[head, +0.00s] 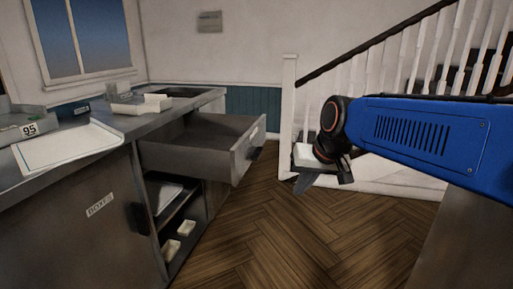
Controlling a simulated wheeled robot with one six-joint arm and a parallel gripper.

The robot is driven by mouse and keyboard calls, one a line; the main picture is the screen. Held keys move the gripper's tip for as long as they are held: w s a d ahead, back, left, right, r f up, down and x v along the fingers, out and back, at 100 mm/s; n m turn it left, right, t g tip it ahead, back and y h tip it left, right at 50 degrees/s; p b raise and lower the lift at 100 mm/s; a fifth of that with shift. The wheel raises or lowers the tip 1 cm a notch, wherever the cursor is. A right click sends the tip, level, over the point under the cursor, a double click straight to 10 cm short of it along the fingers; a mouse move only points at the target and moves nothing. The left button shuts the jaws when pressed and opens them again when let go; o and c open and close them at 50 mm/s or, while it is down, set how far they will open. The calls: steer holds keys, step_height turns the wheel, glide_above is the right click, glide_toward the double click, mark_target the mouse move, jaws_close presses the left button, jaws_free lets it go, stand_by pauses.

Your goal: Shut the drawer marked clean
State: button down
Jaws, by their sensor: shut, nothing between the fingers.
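An open drawer (205,132) sticks out to the right from the grey counter, just under its top. The visible part of its inside looks empty. Its front panel (247,150) carries a pale label too small to read and a dark handle (256,154). My gripper (303,184) hangs at the end of my blue arm, to the right of the drawer front and apart from it in the picture. Its fingers point down and left, and it looks shut and empty.
Below the drawer is an open compartment (166,237) with small pale containers. A door marked BOXES (100,205) is at left. A white stair railing (287,110) stands behind my gripper. The wooden floor (285,235) is clear.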

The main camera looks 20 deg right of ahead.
steer(key=w+d+r+m+t+y, duration=0.1)
steer(key=w+r, duration=0.2)
steer(key=w, duration=0.9)
steer(key=w+r+m+t, duration=0.15)
steer(key=w+r, duration=0.25)
steer(key=w, duration=0.8)
glide_toward(251, 153)
steer(key=w+d+f, duration=0.1)
steer(key=d+f, duration=0.2)
steer(key=d, duration=0.1)
steer(key=a, duration=0.1)
steer(key=w+a, duration=0.1)
steer(key=a+g, duration=0.1)
steer(key=shift+w+f+y, duration=0.25)
steer(key=shift+w+y, duration=0.05)
steer(key=shift+w, duration=0.1)
steer(key=shift+w+a, duration=0.4)
steer(key=shift+a, duration=0.2)
steer(key=shift+a, duration=0.1)
steer(key=w+a, duration=0.6)
steer(key=a, duration=0.4)
steer(key=w+a, duration=0.6)
steer(key=a, duration=0.5)
steer(key=w+a, duration=0.6)
steer(key=a, duration=0.5)
steer(key=shift+w, duration=0.3)
steer(key=shift+w+a+r, duration=0.15)
steer(key=shift+a, duration=0.2)
